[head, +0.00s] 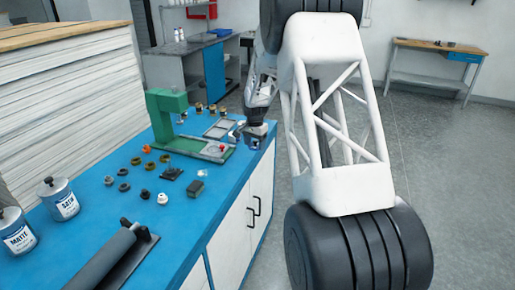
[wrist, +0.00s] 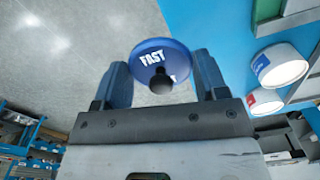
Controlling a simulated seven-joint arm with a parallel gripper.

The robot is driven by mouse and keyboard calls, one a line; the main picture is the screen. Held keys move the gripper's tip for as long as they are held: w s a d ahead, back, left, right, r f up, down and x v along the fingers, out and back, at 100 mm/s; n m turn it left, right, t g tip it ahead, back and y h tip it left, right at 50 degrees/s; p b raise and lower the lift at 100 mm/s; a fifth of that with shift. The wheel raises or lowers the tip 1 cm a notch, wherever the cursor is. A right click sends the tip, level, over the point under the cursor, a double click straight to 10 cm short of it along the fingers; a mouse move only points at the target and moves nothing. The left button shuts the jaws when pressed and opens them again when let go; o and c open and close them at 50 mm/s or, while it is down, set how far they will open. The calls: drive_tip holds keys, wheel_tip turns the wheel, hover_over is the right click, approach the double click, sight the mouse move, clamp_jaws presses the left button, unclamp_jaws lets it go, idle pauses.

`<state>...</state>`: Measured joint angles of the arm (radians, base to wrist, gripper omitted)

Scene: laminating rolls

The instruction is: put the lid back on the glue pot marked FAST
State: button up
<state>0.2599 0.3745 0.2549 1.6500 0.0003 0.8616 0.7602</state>
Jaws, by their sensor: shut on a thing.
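A round blue lid (wrist: 161,58) marked FAST, with a dark knob (wrist: 161,82), sits between the two fingers of my gripper (wrist: 160,80) in the wrist view. My gripper is shut on it. In the head view my gripper (head: 253,138) is at the right edge of the blue bench; the lid cannot be made out there. In the wrist view, a white round pot with a blue label (wrist: 280,66) stands at the right, apart from the lid. Its lettering is too small to read. I cannot pick out the FAST pot in the head view.
The blue bench (head: 85,228) holds a green press (head: 168,115), several small knobs and rings, a roller (head: 108,260), and pots marked SATIN (head: 60,198) and MATTE (head: 17,232). A white pot with a red label (wrist: 263,102) stands near the blue-labelled one.

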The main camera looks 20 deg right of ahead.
drive_tip(key=shift+m, duration=0.4)
drive_tip(key=w+a+r, duration=0.1)
drive_tip(key=w, duration=0.5)
drive_tip(key=w+a+r, duration=0.1)
drive_tip(key=w+r, duration=0.1)
drive_tip(key=w, duration=0.4)
drive_tip(key=w+a+r, duration=0.1)
drive_tip(key=w+r, duration=0.1)
drive_tip(key=w, duration=0.4)
drive_tip(key=shift+w, duration=0.15)
drive_tip(key=shift+f, duration=0.2)
drive_tip(key=shift+f, duration=3)
drive_tip(key=shift+f, duration=0.15)
drive_tip(key=o, duration=1)
drive_tip(key=shift+o, duration=0.3)
wheel_tip(320, 180, up, 7)
idle(1.1)
